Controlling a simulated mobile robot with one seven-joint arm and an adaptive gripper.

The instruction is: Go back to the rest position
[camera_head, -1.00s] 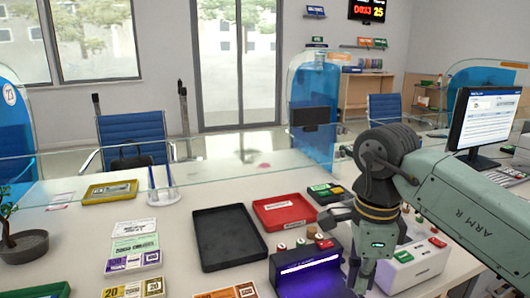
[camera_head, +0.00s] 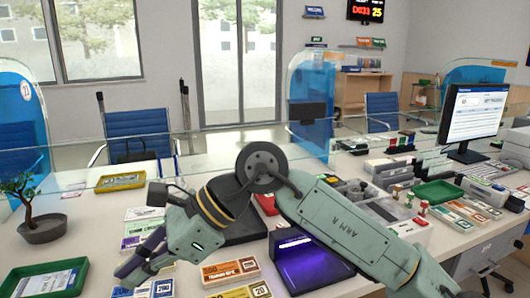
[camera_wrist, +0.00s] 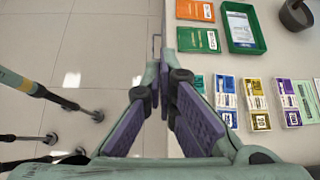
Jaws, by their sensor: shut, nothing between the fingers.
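My gripper (camera_head: 133,268) is at the lower left in the head view, over the front part of the counter. In the wrist view my gripper (camera_wrist: 164,95) points down past the counter's edge, with tiled floor on the left and the counter on the right. Its purple finger pads are together with nothing between them. My green arm crosses the head view from lower right to the middle and hides part of the black tray (camera_head: 245,228) and most of the red tray (camera_head: 267,204).
Banknote bundles (camera_head: 230,271) lie near the counter's front edge. A green tray (camera_head: 45,281) and a potted plant (camera_head: 43,228) stand at left. A purple-lit device (camera_head: 305,262) is beside my arm. A glass screen runs along the counter's back. Stamps and a monitor (camera_head: 474,118) stand at right.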

